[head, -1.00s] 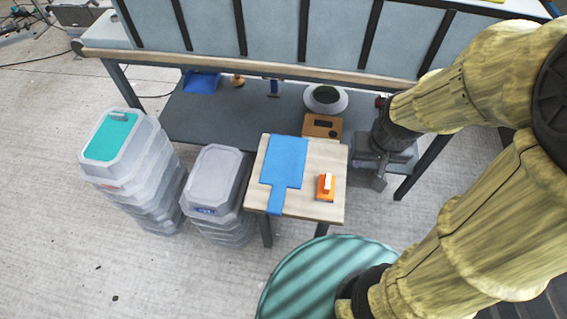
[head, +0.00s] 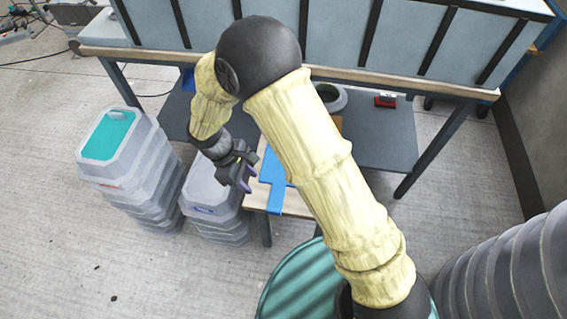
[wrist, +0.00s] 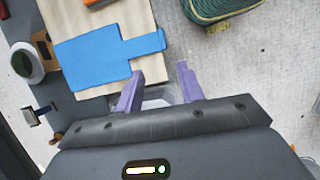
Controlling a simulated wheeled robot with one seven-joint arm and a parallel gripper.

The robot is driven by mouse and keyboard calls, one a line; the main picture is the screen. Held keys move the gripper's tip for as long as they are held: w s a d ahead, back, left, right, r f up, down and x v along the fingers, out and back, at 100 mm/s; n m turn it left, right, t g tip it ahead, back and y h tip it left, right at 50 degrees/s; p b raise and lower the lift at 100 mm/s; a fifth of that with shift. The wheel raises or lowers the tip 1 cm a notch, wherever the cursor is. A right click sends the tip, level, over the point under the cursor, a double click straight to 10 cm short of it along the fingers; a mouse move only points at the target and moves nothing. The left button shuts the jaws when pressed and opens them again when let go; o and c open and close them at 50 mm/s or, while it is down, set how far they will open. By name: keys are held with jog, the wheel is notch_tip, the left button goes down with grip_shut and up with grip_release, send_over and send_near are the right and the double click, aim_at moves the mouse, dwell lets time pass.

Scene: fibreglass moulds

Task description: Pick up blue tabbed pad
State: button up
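The blue tabbed pad (head: 271,177) lies flat on the small wooden-topped table (head: 256,199), partly hidden by my arm in the head view. Its narrow tab points toward the front edge. In the wrist view the whole pad (wrist: 95,62) shows, with its tab (wrist: 149,43) toward the right. My gripper (head: 247,182) hangs at the left side of the table, near the tab. In the wrist view its purple fingers (wrist: 158,82) are apart with nothing between them, just beside the pad. I see no contact with the pad.
An orange block (wrist: 92,3) sits on the same table. Stacked clear bins (head: 212,200) stand close on the left, beneath my gripper. A green ribbed round object (head: 290,282) stands in front. A workbench (head: 440,84) with a lower shelf (head: 385,140) is behind.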

jog(key=shift+s+a+f, duration=0.25)
jog(key=shift+a, duration=0.1)
send_over(273, 210)
jog(key=a, duration=0.2)
notch_tip(273, 210, down, 11)
jog(key=shift+w+a+f, duration=0.1)
jog(key=shift+a+f, duration=0.05)
jog(key=shift+f, duration=0.3)
jog(key=x, duration=0.4)
jog(key=shift+f, duration=0.25)
jog(key=shift+c, duration=0.5)
